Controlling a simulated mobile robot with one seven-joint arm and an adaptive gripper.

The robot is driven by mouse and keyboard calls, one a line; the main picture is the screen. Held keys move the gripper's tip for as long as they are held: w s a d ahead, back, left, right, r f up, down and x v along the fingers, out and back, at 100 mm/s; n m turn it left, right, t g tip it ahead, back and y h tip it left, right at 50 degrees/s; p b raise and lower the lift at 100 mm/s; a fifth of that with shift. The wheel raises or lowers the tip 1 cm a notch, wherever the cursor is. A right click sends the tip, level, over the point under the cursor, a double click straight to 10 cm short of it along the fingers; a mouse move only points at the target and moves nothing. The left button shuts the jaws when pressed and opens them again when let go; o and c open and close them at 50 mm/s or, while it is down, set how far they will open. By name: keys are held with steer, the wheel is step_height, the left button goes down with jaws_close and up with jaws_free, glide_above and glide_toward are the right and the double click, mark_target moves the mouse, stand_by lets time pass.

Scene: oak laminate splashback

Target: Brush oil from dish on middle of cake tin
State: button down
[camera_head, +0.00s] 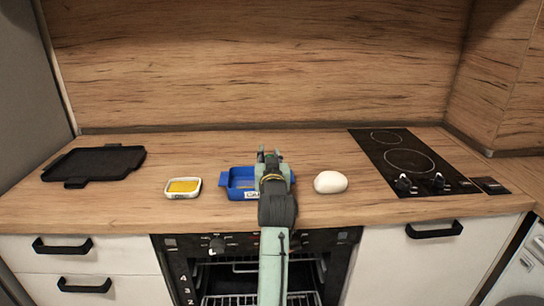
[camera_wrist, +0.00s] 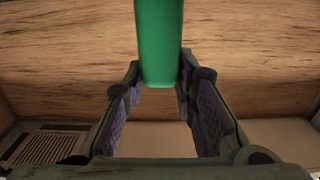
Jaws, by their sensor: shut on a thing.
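The cake tin (camera_head: 235,194) is blue and sits on the worktop in the middle of the head view. The oil dish (camera_head: 183,196) is small and white, holds yellow oil, and stands left of the tin. In the head view my gripper (camera_head: 269,156) is over the right part of the tin and hides some of it. In the wrist view a green brush handle (camera_wrist: 159,45) stands between my gripper's fingers, which are shut on it. The brush's bristle end is out of the wrist view. The brush cannot be made out in the head view.
A white egg-shaped thing (camera_head: 330,182) lies just right of the tin. A black tray (camera_head: 95,163) is at the far left, and a black hob (camera_head: 408,160) with knobs is at the right. The wooden splashback (camera_head: 250,65) stands behind. Worktop between tray and dish is clear.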

steer(key=shift+a+f, duration=0.1)
steer(key=shift+a, duration=0.05)
steer(key=shift+a, duration=0.8)
steer(key=shift+a, duration=0.15)
steer(key=shift+a, duration=0.8)
steer(key=shift+a, duration=0.1)
steer(key=shift+a, duration=0.9)
steer(key=shift+a, duration=0.1)
steer(key=shift+a, duration=0.85)
steer(key=shift+a, duration=0.15)
